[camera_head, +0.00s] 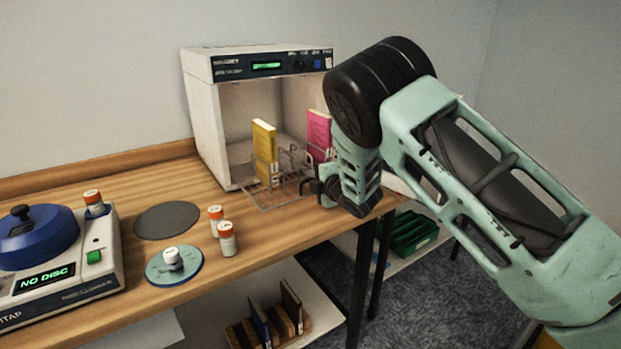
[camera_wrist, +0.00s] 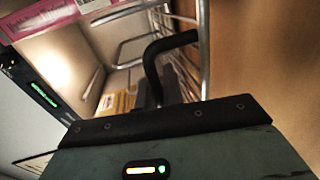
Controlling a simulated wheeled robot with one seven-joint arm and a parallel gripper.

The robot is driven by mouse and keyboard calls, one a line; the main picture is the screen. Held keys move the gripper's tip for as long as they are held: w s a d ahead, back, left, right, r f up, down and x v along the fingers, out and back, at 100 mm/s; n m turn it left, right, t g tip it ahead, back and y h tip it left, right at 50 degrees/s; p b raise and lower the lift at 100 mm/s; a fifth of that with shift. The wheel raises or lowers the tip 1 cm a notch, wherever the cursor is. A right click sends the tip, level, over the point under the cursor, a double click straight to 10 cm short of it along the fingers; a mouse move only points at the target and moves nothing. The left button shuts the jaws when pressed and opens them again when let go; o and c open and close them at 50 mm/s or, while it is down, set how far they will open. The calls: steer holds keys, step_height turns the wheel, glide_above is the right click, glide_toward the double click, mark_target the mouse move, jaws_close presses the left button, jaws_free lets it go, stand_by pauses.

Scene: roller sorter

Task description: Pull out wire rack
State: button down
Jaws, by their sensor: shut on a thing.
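The wire rack (camera_head: 268,196) is a metal wire frame at the bottom of the white box-shaped machine (camera_head: 209,130), with its front part reaching out past the opening over the table. A yellow box (camera_head: 264,150) and a pink box (camera_head: 318,135) stand upright at it. My gripper (camera_head: 316,187) is at the rack's right front, shut on the rack; my arm hides part of the machine's right side. In the wrist view the rack's wires (camera_wrist: 133,47) run close beside a dark finger (camera_wrist: 165,60). The exact grip point is hidden.
On the wooden table (camera_head: 190,179) are orange-capped vials (camera_head: 228,240), a dark disc (camera_head: 167,220), a teal disc (camera_head: 187,274) and a device with a blue lid (camera_head: 36,234). A shelf below holds a wooden holder (camera_head: 240,335); a green crate (camera_head: 412,232) stands lower right.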

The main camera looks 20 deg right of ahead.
steer(key=c, duration=1.8)
jaws_free()
steer(key=shift+s, duration=0.1)
steer(key=b+v, duration=0.2)
steer(key=v, duration=1.5)
steer(key=shift+b, duration=0.3)
steer(key=shift+s, duration=0.1)
